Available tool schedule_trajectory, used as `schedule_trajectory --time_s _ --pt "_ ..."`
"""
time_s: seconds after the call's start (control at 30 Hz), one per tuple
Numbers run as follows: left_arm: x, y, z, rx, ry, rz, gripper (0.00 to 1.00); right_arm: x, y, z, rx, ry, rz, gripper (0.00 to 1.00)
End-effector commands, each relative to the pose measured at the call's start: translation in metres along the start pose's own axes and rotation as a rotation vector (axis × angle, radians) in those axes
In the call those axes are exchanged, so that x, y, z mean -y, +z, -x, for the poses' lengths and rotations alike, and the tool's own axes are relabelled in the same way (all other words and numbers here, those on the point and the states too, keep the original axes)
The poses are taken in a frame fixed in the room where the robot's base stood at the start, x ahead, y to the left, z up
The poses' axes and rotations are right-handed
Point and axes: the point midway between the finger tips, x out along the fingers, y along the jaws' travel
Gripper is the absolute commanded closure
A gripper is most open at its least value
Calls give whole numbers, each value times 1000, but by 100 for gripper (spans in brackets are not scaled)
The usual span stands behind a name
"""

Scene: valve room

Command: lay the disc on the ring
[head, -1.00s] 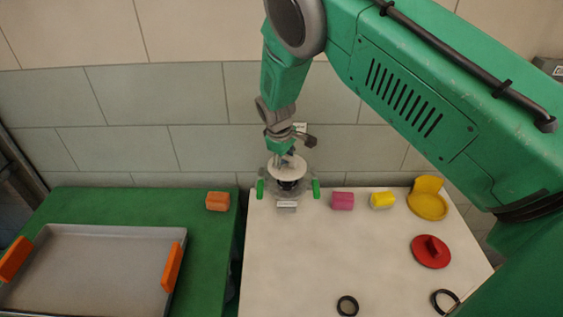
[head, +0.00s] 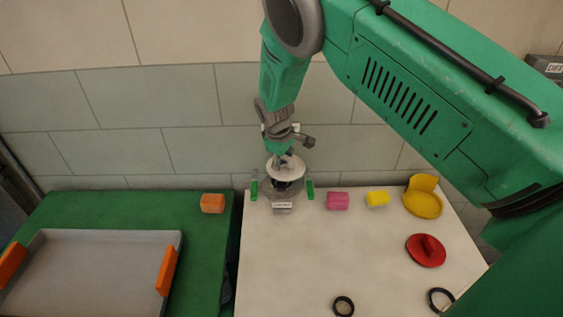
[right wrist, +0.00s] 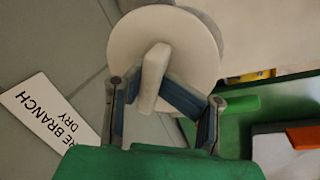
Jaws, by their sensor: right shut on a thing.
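My right gripper (head: 284,155) is shut on the upright tab of a white disc (head: 287,171). In the right wrist view the gripper (right wrist: 155,90) has its blue fingers on both sides of the tab, and the disc (right wrist: 190,45) is seen face on. The disc is over a grey round fitting (head: 270,191) with green handles at its sides, near the table's back edge. A dark part shows just under the disc. I cannot tell whether they touch. Two black rings, one left (head: 343,306) and one right (head: 438,299), lie at the table's front. My left gripper is out of view.
A red disc with a tab (head: 426,251), a yellow dish (head: 424,205), a pink block (head: 337,201) and a yellow block (head: 377,199) are on the pale table (head: 300,255). Left, a green table (head: 205,245) bears a grey tray (head: 100,236) and an orange block (head: 212,203).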

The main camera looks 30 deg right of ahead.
Motion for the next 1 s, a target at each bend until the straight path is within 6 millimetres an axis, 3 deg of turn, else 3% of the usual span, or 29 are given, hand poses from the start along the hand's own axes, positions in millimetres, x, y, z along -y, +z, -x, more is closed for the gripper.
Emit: schedule_trajectory --time_s 0.47,1.0 --pt "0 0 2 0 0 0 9 4 -3 4 0 6 3 100" --pt "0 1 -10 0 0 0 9 11 -3 -15 0 3 4 100"
